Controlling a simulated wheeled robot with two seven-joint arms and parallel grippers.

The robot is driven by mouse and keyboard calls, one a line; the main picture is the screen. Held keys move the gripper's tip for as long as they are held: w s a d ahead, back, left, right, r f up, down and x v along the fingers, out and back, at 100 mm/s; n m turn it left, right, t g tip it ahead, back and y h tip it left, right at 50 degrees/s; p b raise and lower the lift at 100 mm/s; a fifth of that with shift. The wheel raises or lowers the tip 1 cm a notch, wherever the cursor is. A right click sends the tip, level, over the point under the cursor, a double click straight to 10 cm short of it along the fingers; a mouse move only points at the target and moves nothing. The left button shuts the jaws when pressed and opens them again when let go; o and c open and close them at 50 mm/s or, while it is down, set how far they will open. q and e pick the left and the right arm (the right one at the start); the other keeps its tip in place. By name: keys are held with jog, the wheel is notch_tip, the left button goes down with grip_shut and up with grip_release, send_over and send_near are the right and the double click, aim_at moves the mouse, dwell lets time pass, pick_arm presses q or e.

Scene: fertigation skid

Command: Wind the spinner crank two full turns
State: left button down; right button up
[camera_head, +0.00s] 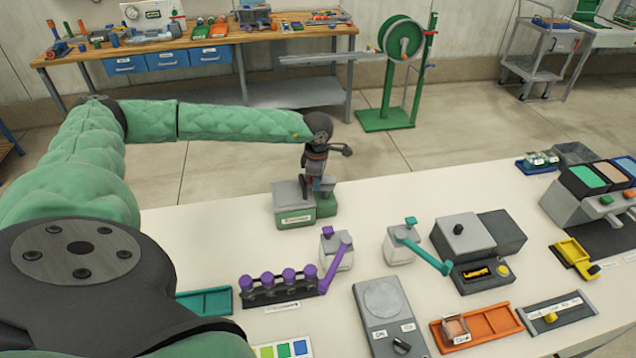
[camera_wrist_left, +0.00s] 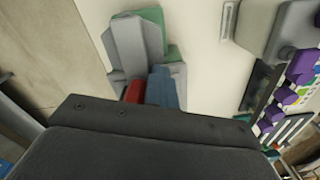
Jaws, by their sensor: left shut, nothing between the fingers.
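A grey and green boxy unit (camera_head: 295,206) with a small label stands at the back left edge of the white table; I take it to be the spinner, but its label is too small to read. My left gripper (camera_head: 314,184) points down at this unit, shut and empty, with its lower end close over the top. The crank cannot be made out clearly behind the gripper. In the left wrist view the grey unit (camera_wrist_left: 135,42) shows beyond the dark gripper housing, with red and blue-grey parts in front of it. My right gripper is not in view.
Two small dispensers with purple (camera_head: 337,252) and teal (camera_head: 402,247) levers stand nearer on the table (camera_head: 390,190). A rack with purple knobs (camera_head: 280,287), a grey scale (camera_head: 385,310) and an orange tray (camera_head: 490,325) lie in front. The tabletop right of the unit is clear.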

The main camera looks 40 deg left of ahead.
pick_arm(q)
jog(key=shift+w+a+f+b, duration=0.1)
jog(key=shift+w+a+b, duration=0.15)
jog(key=shift+a, duration=0.9)
jog(key=shift+w+a+b, duration=0.4)
jog(key=shift+w+b, duration=0.15)
jog(key=shift+w+a, duration=0.3)
